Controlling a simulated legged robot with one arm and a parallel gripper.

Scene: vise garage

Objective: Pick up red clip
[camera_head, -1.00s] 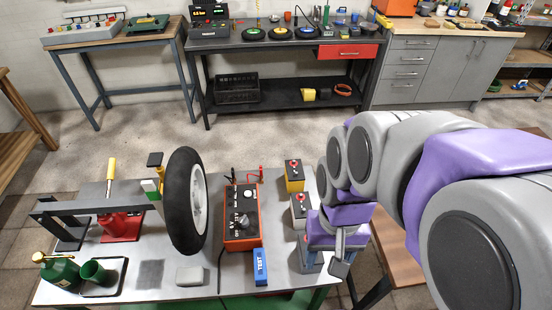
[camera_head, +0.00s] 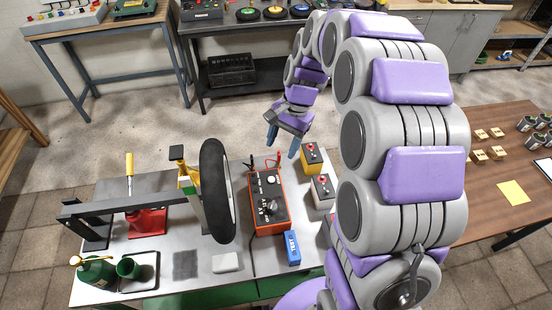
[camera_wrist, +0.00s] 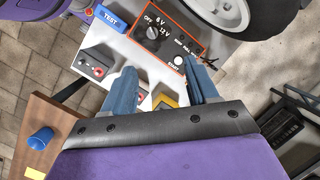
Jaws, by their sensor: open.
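The red clip (camera_head: 279,160) stands at the far edge of the workbench (camera_head: 165,270), behind the orange tester box (camera_head: 268,203), in the head view. It is small, and I cannot make it out clearly in the wrist view. My gripper (camera_head: 283,142) is open and empty, fingers pointing down, just behind and above the clip in the picture. In the wrist view the open fingers (camera_wrist: 160,75) frame the end of the orange tester (camera_wrist: 160,30), with a yellow battery partly hidden between them.
A yellow battery (camera_head: 311,157) and a white battery (camera_head: 322,190) stand right of the tester. A blue TEST block (camera_head: 293,248) lies in front of it. A mounted wheel (camera_head: 217,190) stands to the left. A brown table (camera_head: 470,190) is at the right.

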